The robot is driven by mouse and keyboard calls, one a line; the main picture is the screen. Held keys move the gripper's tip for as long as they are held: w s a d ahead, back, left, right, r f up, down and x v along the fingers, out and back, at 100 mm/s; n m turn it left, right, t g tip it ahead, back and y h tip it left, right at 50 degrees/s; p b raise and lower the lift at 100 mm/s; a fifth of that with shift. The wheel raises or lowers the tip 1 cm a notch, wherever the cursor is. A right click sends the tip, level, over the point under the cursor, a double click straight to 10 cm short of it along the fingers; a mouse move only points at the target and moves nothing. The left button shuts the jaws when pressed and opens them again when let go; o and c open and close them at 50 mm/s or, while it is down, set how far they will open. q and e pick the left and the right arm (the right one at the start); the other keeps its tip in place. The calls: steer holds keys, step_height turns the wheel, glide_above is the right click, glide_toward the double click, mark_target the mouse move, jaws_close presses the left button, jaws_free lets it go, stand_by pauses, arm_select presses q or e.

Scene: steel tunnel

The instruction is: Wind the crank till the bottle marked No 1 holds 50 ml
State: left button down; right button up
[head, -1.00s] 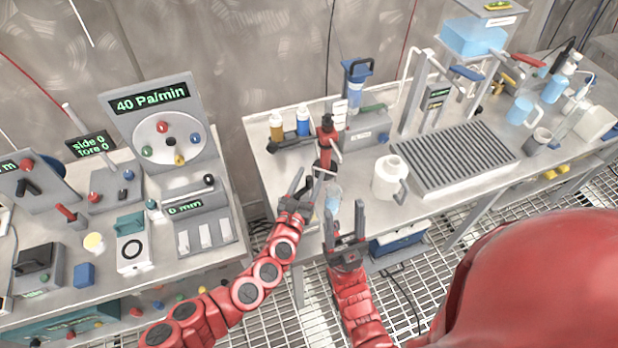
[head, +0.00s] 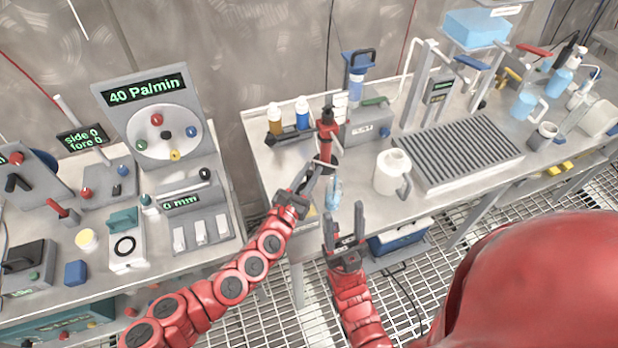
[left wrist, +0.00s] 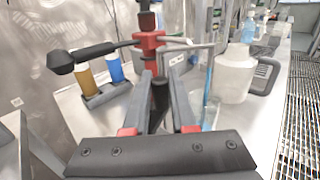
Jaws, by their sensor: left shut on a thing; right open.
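A red pump (head: 326,135) stands at the front left of the right bench; in the left wrist view (left wrist: 149,46) a black lever with a thick end (left wrist: 62,62) sticks out to its left and a thin grey spout to its right. My left gripper (head: 318,172) is shut on a dark upright grip (left wrist: 160,95) just below the red body, seemingly the crank's. A clear bluish bottle (head: 335,192) stands right of the gripper, below the spout; it also shows in the left wrist view (left wrist: 211,113). Its marking and level are not readable. My right gripper (head: 344,222) is open and empty, lower down.
A white jug (head: 391,172) stands right of the bottle, beside a grey ribbed rack (head: 470,150). Amber and blue bottles (head: 302,112) sit in a dark holder behind left. A gap separates the benches.

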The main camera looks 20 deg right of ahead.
arm_select(q)
steer(key=shift+s, duration=0.1)
steer(key=c, duration=0.7)
jaws_free()
steer(key=shift+c, duration=0.2)
steer(key=shift+s+a, duration=0.1)
steer(key=shift+s+a, duration=0.15)
steer(key=shift+a, duration=0.1)
steer(key=v, duration=1.6)
steer(key=shift+s+a, duration=0.2)
steer(key=shift+s, duration=0.05)
